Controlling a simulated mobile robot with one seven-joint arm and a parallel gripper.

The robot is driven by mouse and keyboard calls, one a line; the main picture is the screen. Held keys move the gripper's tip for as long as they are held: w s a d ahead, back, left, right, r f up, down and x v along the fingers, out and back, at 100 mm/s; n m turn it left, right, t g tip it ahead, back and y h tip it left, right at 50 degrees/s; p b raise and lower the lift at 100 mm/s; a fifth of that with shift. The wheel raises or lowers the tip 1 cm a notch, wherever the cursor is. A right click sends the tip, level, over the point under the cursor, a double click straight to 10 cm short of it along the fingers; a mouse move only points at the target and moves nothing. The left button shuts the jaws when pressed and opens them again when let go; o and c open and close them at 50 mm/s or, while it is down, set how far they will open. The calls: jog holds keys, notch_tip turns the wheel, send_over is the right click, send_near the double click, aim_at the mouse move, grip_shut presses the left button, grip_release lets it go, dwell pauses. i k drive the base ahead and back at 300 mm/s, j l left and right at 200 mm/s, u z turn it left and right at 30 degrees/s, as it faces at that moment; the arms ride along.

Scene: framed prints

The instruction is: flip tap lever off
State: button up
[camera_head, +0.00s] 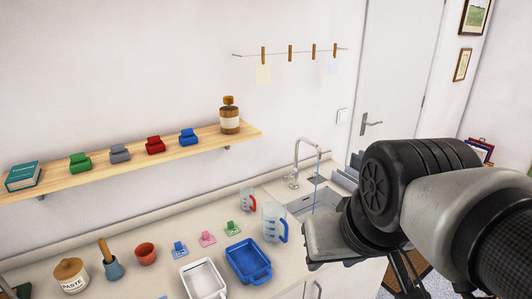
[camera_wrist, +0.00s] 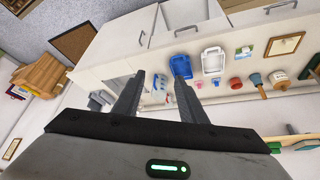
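The tap (camera_head: 306,160) stands at the back of the counter in the head view, a tall chrome bent spout. A thin blue stream of water (camera_head: 317,172) falls from it into the sink (camera_head: 300,207). The lever seems to be at the tap's base, too small to tell its position. My arm is at the right of the head view, in front of the sink and partly covering it. In the wrist view my gripper (camera_wrist: 162,78) is open, with nothing seen between its two fingers. I cannot make out the tap clearly in the wrist view.
A clear jug with a blue handle (camera_head: 274,222) and a smaller red-marked jug (camera_head: 247,199) stand left of the sink. A blue tub (camera_head: 248,262) and a white tub (camera_head: 203,279) sit nearer the front. A wooden shelf (camera_head: 150,158) runs along the wall.

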aim_at(287, 178)
jog(key=i+l, duration=0.2)
jog(key=l, duration=0.2)
jog(key=i+l+z, duration=0.15)
jog(key=l, duration=0.25)
jog(key=i+l, duration=0.2)
jog(key=l, duration=0.2)
jog(key=z, duration=0.05)
